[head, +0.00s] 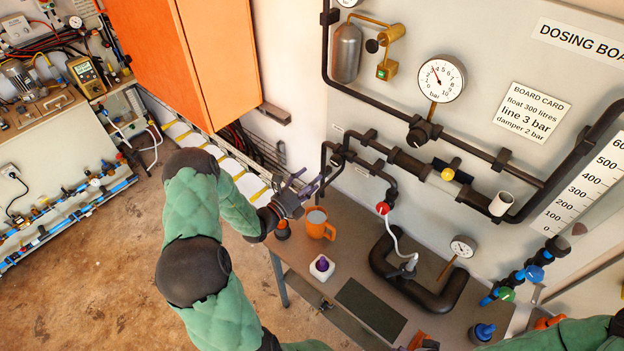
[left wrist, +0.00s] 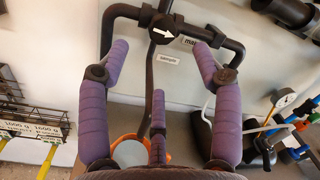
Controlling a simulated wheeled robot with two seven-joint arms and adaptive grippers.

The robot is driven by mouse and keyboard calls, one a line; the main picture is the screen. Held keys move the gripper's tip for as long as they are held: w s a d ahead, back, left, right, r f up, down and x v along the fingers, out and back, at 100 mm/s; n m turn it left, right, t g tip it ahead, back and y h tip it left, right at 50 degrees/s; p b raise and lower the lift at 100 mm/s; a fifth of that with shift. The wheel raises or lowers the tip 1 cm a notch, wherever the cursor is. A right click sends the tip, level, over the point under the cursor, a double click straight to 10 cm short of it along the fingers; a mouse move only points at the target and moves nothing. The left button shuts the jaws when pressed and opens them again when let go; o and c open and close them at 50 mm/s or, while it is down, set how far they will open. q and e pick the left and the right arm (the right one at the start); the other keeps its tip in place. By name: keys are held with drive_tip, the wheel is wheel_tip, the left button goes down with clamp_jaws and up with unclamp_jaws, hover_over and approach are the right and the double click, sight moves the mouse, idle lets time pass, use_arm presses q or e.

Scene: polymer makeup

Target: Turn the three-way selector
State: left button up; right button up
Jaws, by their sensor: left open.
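The three-way selector (left wrist: 164,29) is a round dark knob with a white arrow pointing right, on black piping on the wall. In the left wrist view a label partly reading "main" (left wrist: 188,41) is to its right and a "sample" label (left wrist: 168,59) is below it. In the head view the selector (head: 337,159) is small and its arrow cannot be made out. My left gripper (head: 305,184) is open and empty, below and left of the selector and apart from it. In the left wrist view its purple fingers (left wrist: 160,48) spread either side below the knob.
An orange mug (head: 318,225) and a white block with a purple knob (head: 321,267) stand on the table (head: 345,262) below my left gripper. An orange cabinet (head: 190,50) hangs at left. Wall pipes, a round gauge (head: 435,78) and a yellow knob (head: 447,174) lie right.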

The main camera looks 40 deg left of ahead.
sight(335, 163)
use_arm(q)
drive_tip(key=w+m+y, duration=0.1)
drive_tip(key=w+m, duration=0.2)
drive_tip(key=w+d+m+y+p, duration=0.1)
drive_tip(key=w+m, duration=0.2)
drive_tip(key=w+d+m+p, duration=0.1)
drive_tip(key=w+m, duration=0.3)
drive_tip(key=shift+d+r+g+y, duration=0.1)
drive_tip(key=shift+r+g+y, duration=0.15)
drive_tip(key=shift+g+y, duration=0.15)
idle(0.4)
drive_tip(key=c, duration=1.1)
